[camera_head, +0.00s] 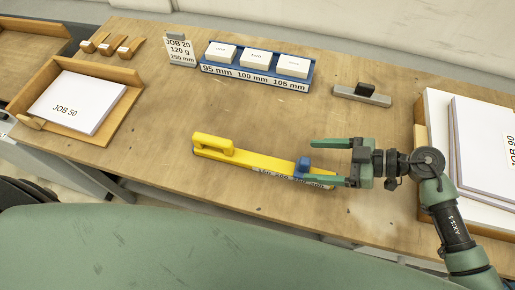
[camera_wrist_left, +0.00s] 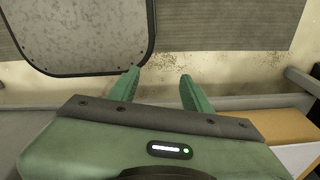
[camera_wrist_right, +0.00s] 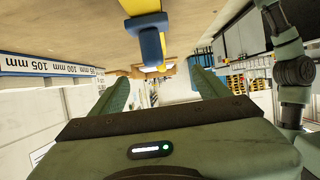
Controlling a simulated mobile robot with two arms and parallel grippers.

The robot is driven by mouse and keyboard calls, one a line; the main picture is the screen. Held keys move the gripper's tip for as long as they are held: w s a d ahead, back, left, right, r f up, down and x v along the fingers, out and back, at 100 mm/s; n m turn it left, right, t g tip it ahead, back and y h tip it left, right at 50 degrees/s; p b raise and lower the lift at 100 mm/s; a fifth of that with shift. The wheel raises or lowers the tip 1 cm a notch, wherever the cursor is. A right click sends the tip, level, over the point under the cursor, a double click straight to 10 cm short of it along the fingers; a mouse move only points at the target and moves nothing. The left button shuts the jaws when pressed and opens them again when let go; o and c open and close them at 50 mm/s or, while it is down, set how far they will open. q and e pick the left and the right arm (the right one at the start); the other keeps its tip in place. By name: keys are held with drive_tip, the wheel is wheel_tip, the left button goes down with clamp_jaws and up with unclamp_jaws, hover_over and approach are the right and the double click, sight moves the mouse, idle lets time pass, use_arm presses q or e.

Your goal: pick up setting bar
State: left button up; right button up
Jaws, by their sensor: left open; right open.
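The setting bar appears to be the long yellow bar (camera_head: 262,165) with a raised yellow grip at its left end, a blue slider (camera_head: 302,166) and a printed scale along its front edge. It lies on the wooden bench. My right gripper (camera_head: 309,161) is open at the bar's right end, with its fingers on either side of the slider in the head view; contact cannot be told. In the right wrist view the blue slider (camera_wrist_right: 150,40) shows just beyond the open fingers. My left gripper (camera_wrist_left: 160,77) is open and empty, facing a wall, outside the head view.
A blue rack (camera_head: 257,77) with white blocks stands at the back. A grey bar with a black knob (camera_head: 362,95) lies right of it. A wooden tray (camera_head: 128,75) holds paper at left; a paper stack (camera_head: 478,150) is at right.

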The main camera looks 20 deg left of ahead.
sight(295, 167)
drive_tip(key=f+b, duration=0.6)
drive_tip(key=shift+w+f, duration=0.2)
drive_tip(key=shift+f, duration=0.15)
drive_tip(key=shift+a, duration=0.3)
drive_tip(key=p+x, duration=0.2)
drive_tip(key=x, duration=0.4)
drive_tip(key=shift+a, duration=0.25)
drive_tip(key=shift+a+f, duration=0.25)
drive_tip(key=shift+a, duration=0.1)
drive_tip(key=shift+c, duration=0.3)
drive_tip(key=shift+w, duration=0.1)
clamp_jaws()
drive_tip(key=shift+r, duration=0.1)
